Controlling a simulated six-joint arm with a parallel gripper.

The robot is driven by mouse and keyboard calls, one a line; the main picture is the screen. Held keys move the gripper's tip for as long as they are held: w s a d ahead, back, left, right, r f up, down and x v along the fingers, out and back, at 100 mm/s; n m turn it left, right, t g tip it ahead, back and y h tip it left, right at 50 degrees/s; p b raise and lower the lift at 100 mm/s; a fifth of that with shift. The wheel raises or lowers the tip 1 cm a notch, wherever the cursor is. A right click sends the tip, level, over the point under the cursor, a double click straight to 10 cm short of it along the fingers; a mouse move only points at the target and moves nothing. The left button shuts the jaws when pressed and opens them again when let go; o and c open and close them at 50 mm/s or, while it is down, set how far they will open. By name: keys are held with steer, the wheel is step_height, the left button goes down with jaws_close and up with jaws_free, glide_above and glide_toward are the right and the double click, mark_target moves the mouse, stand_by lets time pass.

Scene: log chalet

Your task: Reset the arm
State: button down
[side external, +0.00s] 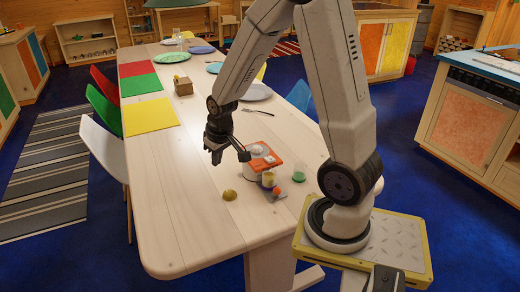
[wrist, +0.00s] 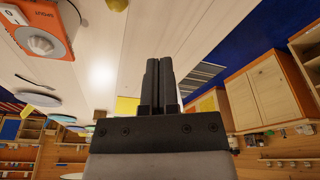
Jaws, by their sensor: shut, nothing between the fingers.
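My gripper (side external: 215,152) hangs above the long pale wooden table (side external: 185,225), with free air around its fingertips. In the wrist view its two dark fingers (wrist: 160,75) are side by side and closed, with nothing between them. An orange and white device (side external: 263,160) with a dial stands on the table just right of my gripper. It also shows at the upper left of the wrist view (wrist: 40,30).
A small yellow dome (side external: 229,195), a yellow cup (side external: 268,180), an orange piece (side external: 277,192) and a green cup (side external: 299,175) are near the device. Plates, a fork (side external: 258,112) and placemats (side external: 150,117) lie farther back. The table's front left is clear.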

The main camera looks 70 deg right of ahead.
steer(key=s+a+r+n, duration=0.1)
steer(key=s+a+n, duration=0.2)
steer(key=a, duration=1)
steer(key=shift+s+a+r+n+y, duration=0.2)
steer(key=shift+s+r+n+y, duration=0.15)
steer(key=shift+s, duration=0.85)
